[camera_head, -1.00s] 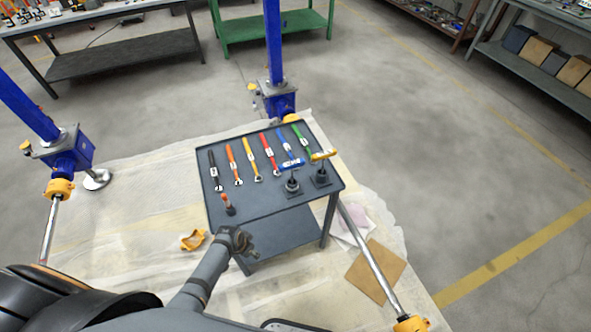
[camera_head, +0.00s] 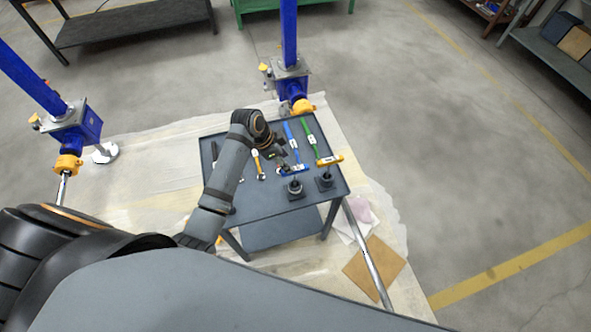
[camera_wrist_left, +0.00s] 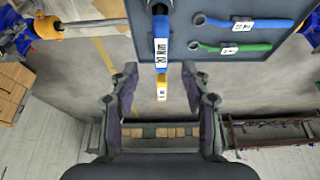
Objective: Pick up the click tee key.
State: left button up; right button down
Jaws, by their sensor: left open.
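Two T-handled keys stand upright in black holders on the grey cart: a blue-handled one (camera_head: 293,170) and a yellow-handled one (camera_head: 330,160). I cannot tell which is the click tee key. My left gripper (camera_head: 280,163) is over the cart, close to the left end of the blue handle. In the left wrist view the gripper (camera_wrist_left: 160,72) is open and empty. The labelled blue handle (camera_wrist_left: 161,45) lies ahead, lined up with the gap between the fingers, and the yellow handle (camera_wrist_left: 163,88) shows through that gap. My right gripper is not in view.
The cart top (camera_head: 255,205) holds a row of labelled wrenches, among them a blue one (camera_head: 291,143) and a green one (camera_head: 310,137). Blue screw jacks (camera_head: 289,75) stand behind and left. The cart's front strip is bare.

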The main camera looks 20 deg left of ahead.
aim_at(295, 168)
pick_arm(q)
jog(key=shift+d+f, duration=0.25)
jog(key=shift+f, duration=0.25)
jog(key=shift+d+f, duration=0.25)
jog(key=shift+f, duration=0.2)
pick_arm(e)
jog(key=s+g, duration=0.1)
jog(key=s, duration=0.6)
pick_arm(q)
jog(key=shift+w+f, duration=0.65)
jog(key=shift+w, duration=0.15)
jog(key=shift+p+x, duration=1.05)
jog(key=shift+x, duration=0.1)
jog(key=x, duration=0.2)
jog(key=shift+s+d+f, duration=0.2)
jog(key=shift+s+f, duration=0.05)
jog(key=c, duration=0.7)
jog(key=shift+c, duration=1.3)
jog(key=shift+w+r, duration=0.1)
grip_shut()
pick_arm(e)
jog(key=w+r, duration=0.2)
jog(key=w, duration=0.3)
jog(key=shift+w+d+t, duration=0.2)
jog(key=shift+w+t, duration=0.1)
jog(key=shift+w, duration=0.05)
